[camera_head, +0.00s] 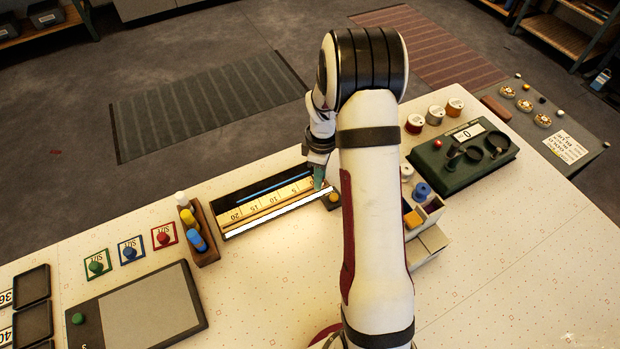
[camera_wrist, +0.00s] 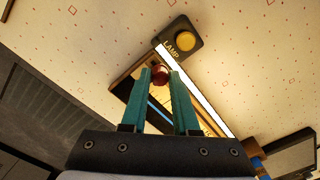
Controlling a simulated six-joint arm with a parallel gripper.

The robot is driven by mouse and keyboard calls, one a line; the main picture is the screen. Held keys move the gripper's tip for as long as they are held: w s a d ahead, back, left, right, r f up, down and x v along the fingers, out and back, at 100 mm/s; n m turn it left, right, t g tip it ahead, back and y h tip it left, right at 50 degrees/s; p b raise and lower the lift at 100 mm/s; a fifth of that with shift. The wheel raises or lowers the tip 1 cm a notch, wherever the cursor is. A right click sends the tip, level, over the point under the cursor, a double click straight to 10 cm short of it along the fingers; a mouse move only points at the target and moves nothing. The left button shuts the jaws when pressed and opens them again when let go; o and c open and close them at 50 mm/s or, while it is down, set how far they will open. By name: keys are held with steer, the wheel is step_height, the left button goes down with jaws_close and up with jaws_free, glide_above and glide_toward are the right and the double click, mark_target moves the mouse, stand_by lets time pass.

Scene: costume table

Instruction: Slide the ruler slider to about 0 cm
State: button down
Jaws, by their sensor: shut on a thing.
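The ruler (camera_head: 262,204) lies in a dark frame on the table in the head view, with 20 at its left and 5 toward its right. Its 0 end is hidden by my arm and gripper. My gripper (camera_head: 319,184) is over the ruler's right end, past the 5 mark. In the wrist view my gripper (camera_wrist: 160,78) has its green fingers shut on the red-brown round slider knob (camera_wrist: 160,74). The knob sits near the ruler end beside the lamp button. The exact reading under the slider cannot be seen.
A yellow lamp button (camera_wrist: 185,40) on a dark block is just past the ruler's end. A wooden holder (camera_head: 205,243) with bottles stands left of the ruler. A compartment box (camera_head: 431,238) and a dark green case (camera_head: 462,165) are right of my arm.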

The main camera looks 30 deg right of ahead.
steer(key=shift+d, duration=0.35)
steer(key=c, duration=0.7)
jaws_free()
steer(key=shift+o, duration=0.2)
steer(key=shift+a, duration=0.1)
step_height(320, 180, up, 16)
steer(key=shift+f, duration=0.1)
